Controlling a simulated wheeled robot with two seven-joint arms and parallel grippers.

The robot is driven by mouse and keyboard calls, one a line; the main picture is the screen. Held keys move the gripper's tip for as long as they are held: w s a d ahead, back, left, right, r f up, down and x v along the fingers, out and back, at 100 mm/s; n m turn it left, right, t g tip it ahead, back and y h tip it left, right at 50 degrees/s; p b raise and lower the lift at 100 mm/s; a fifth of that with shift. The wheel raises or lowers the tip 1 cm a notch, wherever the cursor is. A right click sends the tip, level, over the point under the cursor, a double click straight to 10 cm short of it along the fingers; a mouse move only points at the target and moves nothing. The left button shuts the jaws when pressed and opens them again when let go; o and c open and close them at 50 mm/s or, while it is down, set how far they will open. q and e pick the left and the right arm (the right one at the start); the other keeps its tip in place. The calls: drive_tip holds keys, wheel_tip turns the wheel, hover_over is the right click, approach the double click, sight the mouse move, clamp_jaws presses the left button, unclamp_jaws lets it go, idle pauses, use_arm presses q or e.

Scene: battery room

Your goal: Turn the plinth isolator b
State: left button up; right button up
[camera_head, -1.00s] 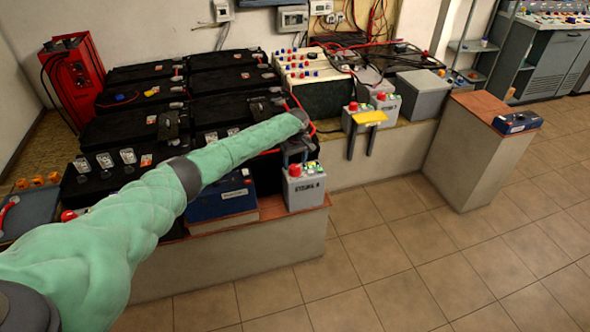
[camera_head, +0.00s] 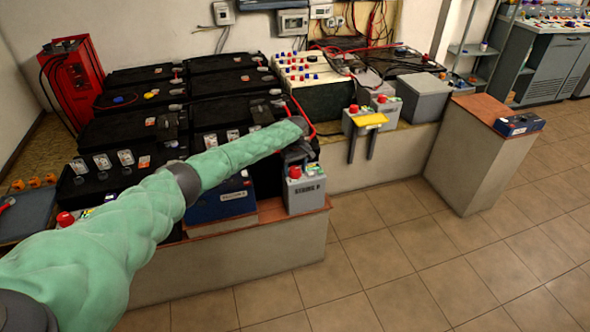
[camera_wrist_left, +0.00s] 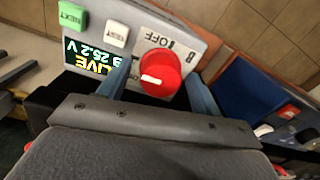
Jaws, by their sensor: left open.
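Isolator B is a grey box (camera_head: 305,194) lettered STRING B, standing at the right end of the front plinth. Its red knob (camera_head: 295,172) shows just below my left gripper (camera_head: 291,156). In the left wrist view, the red knob (camera_wrist_left: 160,73) lies between my two open fingers, one on each side. Contact with the knob cannot be told. The knob's white mark is on its left side, away from the OFF lettering above it. The panel also bears a display (camera_wrist_left: 92,58) reading LIVE 25.2 V, and a green button (camera_wrist_left: 72,16). My right gripper is out of view.
A blue battery (camera_head: 222,199) stands left of the isolator, and black batteries (camera_head: 130,130) fill the plinth behind. Tiled floor (camera_head: 400,240) is clear.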

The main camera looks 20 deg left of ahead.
use_arm(q)
drive_tip(key=c, duration=1)
drive_tip(key=shift+o, duration=0.2)
